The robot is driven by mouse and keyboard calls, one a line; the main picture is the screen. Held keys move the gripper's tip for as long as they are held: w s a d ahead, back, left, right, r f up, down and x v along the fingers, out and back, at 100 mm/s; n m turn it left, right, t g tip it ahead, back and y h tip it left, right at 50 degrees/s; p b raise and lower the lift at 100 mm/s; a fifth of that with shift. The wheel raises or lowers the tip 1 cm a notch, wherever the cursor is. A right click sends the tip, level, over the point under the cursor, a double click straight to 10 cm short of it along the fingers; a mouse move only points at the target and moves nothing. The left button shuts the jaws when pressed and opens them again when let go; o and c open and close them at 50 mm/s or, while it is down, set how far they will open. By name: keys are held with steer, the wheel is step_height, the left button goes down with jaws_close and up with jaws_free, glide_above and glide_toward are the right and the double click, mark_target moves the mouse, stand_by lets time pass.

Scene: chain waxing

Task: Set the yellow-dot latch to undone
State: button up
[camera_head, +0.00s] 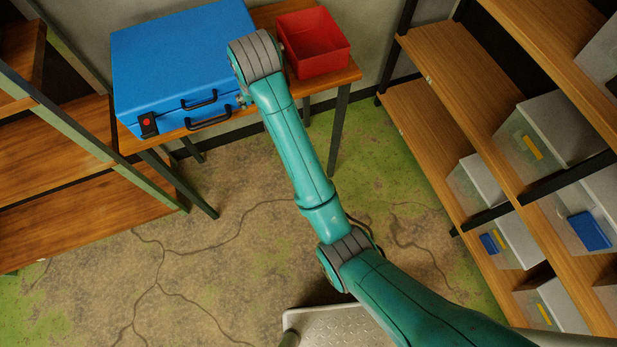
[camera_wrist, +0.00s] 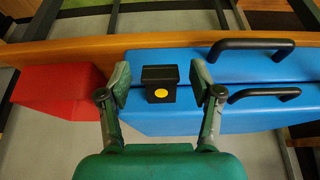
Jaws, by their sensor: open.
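The yellow-dot latch (camera_wrist: 160,92) is a small black block with a yellow dot, on the front of the blue case (camera_head: 180,58) near one end. In the wrist view the blue case (camera_wrist: 262,68) lies behind it. My gripper (camera_wrist: 160,83) is open, with one finger on each side of the latch in the picture and a visible gap on both sides. It holds nothing. In the head view my arm hides most of the gripper and this latch. I cannot tell whether the latch is done up.
A red-dot latch (camera_head: 148,124) sits at the case's other end, with two black handles (camera_head: 200,100) between. A red bin (camera_head: 312,42) stands beside the case on the wooden table (camera_head: 345,76). Shelves flank both sides; floor before the table is clear.

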steer(key=w+f+t+y, duration=0.3)
steer(key=f+t, duration=0.2)
steer(key=t, duration=0.7)
steer(key=shift+a+f+t+y, duration=0.3)
steer(key=shift+a+f, duration=0.05)
steer(key=shift+a, duration=0.1)
stand_by(0.3)
